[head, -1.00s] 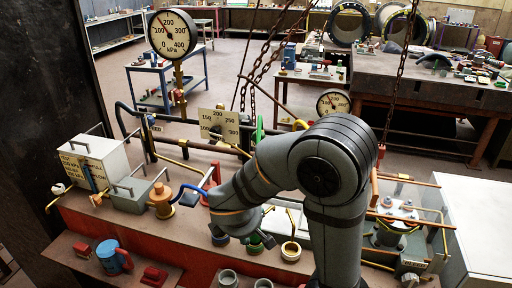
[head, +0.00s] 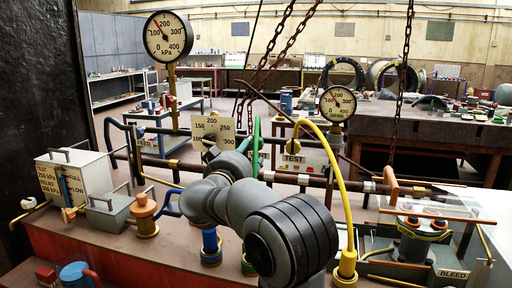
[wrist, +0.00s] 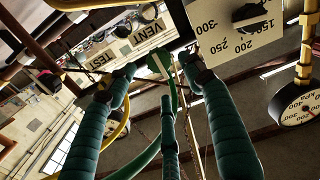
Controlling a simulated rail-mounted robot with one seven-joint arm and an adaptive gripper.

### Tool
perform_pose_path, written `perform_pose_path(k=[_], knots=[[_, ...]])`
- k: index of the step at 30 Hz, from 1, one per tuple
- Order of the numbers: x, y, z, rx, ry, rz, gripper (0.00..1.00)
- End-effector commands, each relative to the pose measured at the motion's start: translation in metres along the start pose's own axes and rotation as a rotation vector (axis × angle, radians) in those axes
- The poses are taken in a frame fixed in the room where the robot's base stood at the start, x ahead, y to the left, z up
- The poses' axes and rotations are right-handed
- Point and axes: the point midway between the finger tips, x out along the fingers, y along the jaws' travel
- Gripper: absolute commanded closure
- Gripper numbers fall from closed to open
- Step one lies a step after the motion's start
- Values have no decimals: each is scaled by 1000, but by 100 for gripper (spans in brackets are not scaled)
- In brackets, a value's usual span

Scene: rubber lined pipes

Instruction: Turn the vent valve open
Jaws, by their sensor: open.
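I cannot tell for certain which part is the vent valve's handle. My arm hides the fingers in the head view.
Chains (head: 270,55) hang overhead. A horizontal pipe (head: 320,181) crosses behind. Grey boxes (head: 76,180) occupy the bench's left.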

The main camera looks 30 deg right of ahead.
Motion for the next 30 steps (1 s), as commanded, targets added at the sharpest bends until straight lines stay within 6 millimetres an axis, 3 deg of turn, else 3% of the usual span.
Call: perform_pose_path(k=[6,12,24,30], knots=[[43,1,-2,-4,-4,2,48],[69,0,-1,-4,-3,0,48],[75,0,1,-3,-2,-2,48],[75,0,1,-3,-2,-2,60]])
